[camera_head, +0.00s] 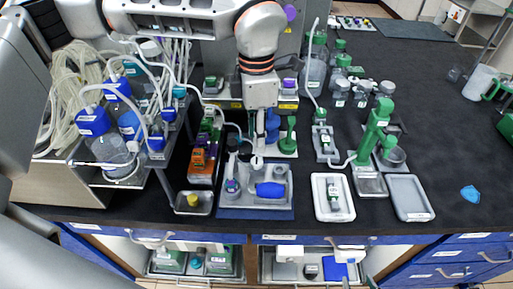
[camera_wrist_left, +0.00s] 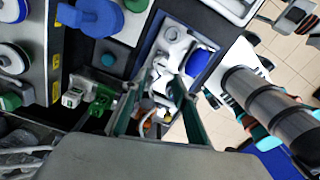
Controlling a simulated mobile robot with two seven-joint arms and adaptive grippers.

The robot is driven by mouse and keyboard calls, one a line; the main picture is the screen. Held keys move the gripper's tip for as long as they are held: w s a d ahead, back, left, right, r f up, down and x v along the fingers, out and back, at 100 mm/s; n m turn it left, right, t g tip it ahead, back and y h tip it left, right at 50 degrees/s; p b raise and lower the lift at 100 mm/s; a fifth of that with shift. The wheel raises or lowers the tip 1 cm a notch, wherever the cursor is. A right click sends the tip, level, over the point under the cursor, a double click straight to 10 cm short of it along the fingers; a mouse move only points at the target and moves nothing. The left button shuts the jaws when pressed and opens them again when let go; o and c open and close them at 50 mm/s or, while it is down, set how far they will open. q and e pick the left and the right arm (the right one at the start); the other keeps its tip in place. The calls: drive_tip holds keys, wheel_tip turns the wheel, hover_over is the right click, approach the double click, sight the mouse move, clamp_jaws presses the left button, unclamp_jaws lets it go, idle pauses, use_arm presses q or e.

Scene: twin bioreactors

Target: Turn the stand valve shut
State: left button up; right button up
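My left gripper (camera_head: 258,128) is over the middle of the bench, pointing down, with its fingers mostly hidden behind the wrist in the head view. In the left wrist view (camera_wrist_left: 161,80) its two dark green fingers are apart, with nothing held between them. I cannot tell for sure which part is the stand valve. A blue knobbed part (camera_head: 271,125) stands on a white base close beside the gripper; it also shows at the upper left of the left wrist view (camera_wrist_left: 96,16). A green stand (camera_head: 375,132) stands further right. My right gripper is not in view.
A tray on a blue mat (camera_head: 256,212) holds a blue bottle (camera_head: 270,190) in front of the gripper. An orange device (camera_head: 200,160) and blue-capped bottles (camera_head: 93,121) are to the left. Trays (camera_head: 409,198) line the front right.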

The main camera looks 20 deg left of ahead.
use_arm(q)
drive_tip(key=shift+r, duration=2)
